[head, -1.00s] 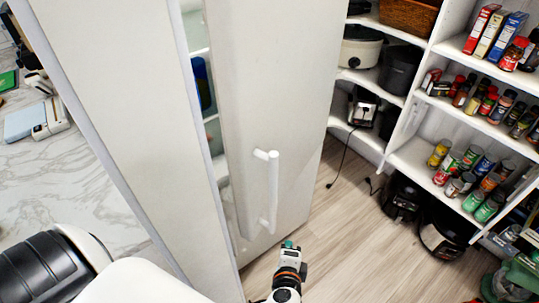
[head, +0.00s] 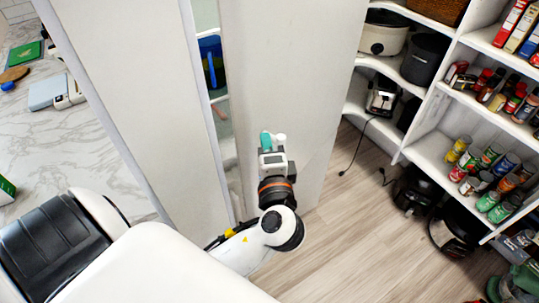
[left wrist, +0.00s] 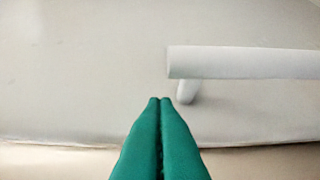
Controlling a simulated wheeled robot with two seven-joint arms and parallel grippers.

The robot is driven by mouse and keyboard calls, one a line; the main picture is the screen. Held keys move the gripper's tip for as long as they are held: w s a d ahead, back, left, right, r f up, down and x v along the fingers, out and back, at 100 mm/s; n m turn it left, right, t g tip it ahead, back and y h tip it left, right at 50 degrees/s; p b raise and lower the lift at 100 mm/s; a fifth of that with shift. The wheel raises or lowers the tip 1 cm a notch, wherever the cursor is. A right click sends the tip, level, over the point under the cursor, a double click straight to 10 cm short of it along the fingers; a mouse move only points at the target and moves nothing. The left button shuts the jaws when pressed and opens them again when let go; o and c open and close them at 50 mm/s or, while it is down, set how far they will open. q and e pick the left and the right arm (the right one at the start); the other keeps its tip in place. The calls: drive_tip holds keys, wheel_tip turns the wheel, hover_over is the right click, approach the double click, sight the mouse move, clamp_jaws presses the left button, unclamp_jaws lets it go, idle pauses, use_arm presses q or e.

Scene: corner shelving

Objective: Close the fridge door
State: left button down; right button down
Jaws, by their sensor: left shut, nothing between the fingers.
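The white fridge door (head: 300,75) stands ajar, with a narrow gap along its left edge. Its white bar handle (head: 281,140) is mostly hidden behind my left gripper in the head view. The handle shows in the left wrist view (left wrist: 245,63), running right from a short post. My left gripper (head: 266,142) is in front of the door at the handle. Its green fingers (left wrist: 160,100) are shut together and empty, with tips just left of the handle's end post. I cannot tell whether they touch the door. My right gripper is not in view.
Fridge shelves and a blue item (head: 212,60) show through the gap. White shelving (head: 425,150) with jars, cans and appliances stands at the right. Wooden floor (head: 345,220) is clear between. A marble counter (head: 75,135) is at the left.

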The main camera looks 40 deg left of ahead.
sight(238, 130)
use_arm(q)
drive_tip(key=shift+x, duration=0.85)
drive_tip(key=a, duration=0.8)
drive_tip(key=shift+d, duration=0.1)
drive_tip(key=shift+s+d, duration=0.1)
